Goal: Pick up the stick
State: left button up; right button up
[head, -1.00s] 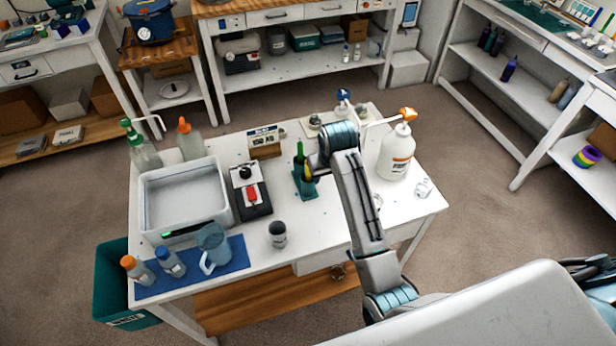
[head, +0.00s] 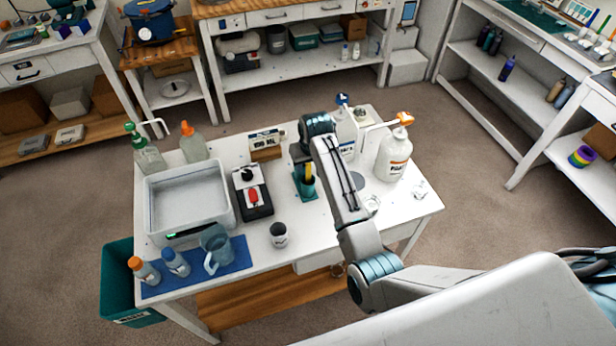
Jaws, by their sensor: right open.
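A teal holder (head: 306,187) stands near the middle of the white table, with a yellow stick (head: 309,172) upright in it. My right arm reaches in from the lower right. Its dark gripper (head: 300,158) points down just over the holder, at the top of the sticks. It is open, and its fingers are small and partly hidden by the wrist, so I cannot tell whether they touch the stick. My left gripper is out of view.
A black device with a red part (head: 254,197), a grey cup (head: 278,234) and a white tray (head: 188,197) stand left of the holder. White jugs (head: 393,158) stand to its right. A blue mat (head: 226,262) with bottles and a pitcher lies at front left.

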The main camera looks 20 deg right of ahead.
aim_at(308, 179)
jog(key=shift+x, duration=1.45)
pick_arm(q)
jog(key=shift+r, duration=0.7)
pick_arm(e)
jog(key=shift+s, duration=0.1)
grip_shut()
jog(key=shift+r, duration=0.1)
